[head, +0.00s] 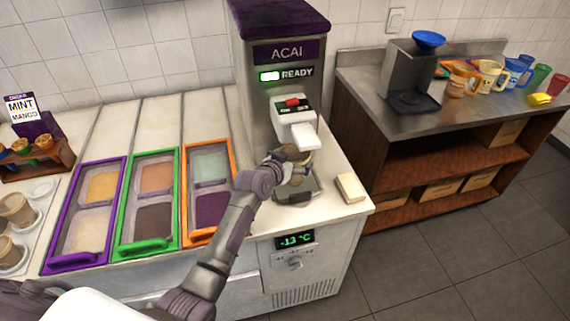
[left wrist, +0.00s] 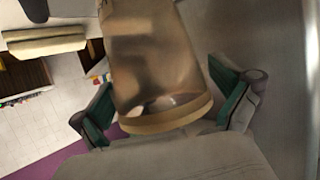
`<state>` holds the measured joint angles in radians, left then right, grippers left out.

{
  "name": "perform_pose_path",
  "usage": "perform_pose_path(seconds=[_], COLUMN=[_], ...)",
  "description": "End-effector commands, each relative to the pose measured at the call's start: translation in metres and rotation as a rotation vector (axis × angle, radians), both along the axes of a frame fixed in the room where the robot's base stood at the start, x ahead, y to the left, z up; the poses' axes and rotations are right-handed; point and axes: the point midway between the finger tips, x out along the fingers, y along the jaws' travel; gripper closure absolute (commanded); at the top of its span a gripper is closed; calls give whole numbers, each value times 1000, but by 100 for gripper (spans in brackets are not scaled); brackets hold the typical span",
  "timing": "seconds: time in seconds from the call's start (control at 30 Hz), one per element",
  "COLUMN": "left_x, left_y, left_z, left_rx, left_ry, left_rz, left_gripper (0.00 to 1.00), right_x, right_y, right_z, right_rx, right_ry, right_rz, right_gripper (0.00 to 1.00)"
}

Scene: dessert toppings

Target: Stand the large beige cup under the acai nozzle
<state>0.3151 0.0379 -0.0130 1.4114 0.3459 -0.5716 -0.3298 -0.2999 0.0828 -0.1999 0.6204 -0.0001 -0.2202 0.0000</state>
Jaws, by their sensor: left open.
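The acai machine (head: 278,95) stands at the back of the counter, its white nozzle (head: 303,136) over a grey drip tray (head: 312,187). The large beige cup (head: 296,179) is at the drip tray below the nozzle, mostly hidden by my left gripper (head: 286,166) in the head view. In the left wrist view the translucent beige cup (left wrist: 155,60) fills the middle, between the two green-padded fingers of the left gripper (left wrist: 163,105). Whether the cup's base rests flat on the tray is hidden. My right gripper is out of view.
A pale block (head: 350,187) lies right of the drip tray, near the counter edge. Topping bins in purple, green and orange frames (head: 178,190) sit to the left. More cups (head: 17,208) stand at far left. A side table (head: 465,100) holds mugs.

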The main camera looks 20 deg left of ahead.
Motion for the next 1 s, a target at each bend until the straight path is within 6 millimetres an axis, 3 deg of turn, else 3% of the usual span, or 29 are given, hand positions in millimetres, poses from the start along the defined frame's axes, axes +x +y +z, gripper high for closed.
perform_pose_path(seconds=[0.6, 1.0], left_x=[-93, -106], left_y=[18, 20], left_z=[37, 44], left_rx=[2, 0], left_ry=[1, 1], left_rz=[0, 0], left_gripper=[0, 0], right_x=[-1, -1], right_y=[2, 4], right_z=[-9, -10], right_rx=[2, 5], right_ry=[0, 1], right_rz=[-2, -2], right_gripper=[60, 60])
